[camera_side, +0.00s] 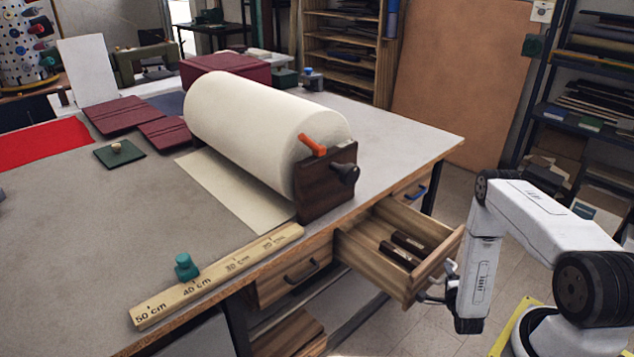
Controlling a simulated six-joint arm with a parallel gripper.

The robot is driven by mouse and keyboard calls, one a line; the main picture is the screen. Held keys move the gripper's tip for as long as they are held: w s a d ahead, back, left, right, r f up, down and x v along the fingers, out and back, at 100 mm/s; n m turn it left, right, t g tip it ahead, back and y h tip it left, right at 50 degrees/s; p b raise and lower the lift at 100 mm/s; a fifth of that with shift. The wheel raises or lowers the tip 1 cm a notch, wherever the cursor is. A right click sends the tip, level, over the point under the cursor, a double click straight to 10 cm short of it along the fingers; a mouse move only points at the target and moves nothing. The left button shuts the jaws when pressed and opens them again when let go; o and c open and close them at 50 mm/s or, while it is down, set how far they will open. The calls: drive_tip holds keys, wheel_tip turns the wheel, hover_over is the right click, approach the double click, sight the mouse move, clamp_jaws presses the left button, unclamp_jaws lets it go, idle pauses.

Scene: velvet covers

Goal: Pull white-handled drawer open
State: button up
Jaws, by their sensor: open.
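A wooden drawer (372,268) under the table stands pulled well out, its inside showing. Its front panel (438,265) faces my arm, so its handle is mostly hidden and I cannot make out its colour. My gripper (432,297) is at the lower outer side of that front panel, close to it. It is open; whether it touches the handle I cannot tell. Two dark bar-like items (397,254) lie in the drawer. The drawer to the left has a black handle (301,272) and is closed.
A wooden ruler (218,276) with a green knob (186,266) lies along the table edge. Open floor lies beyond the drawer, toward the shelves (590,110).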

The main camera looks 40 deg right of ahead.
drive_tip(key=v, duration=0.7)
drive_tip(key=shift+s+a, duration=0.1)
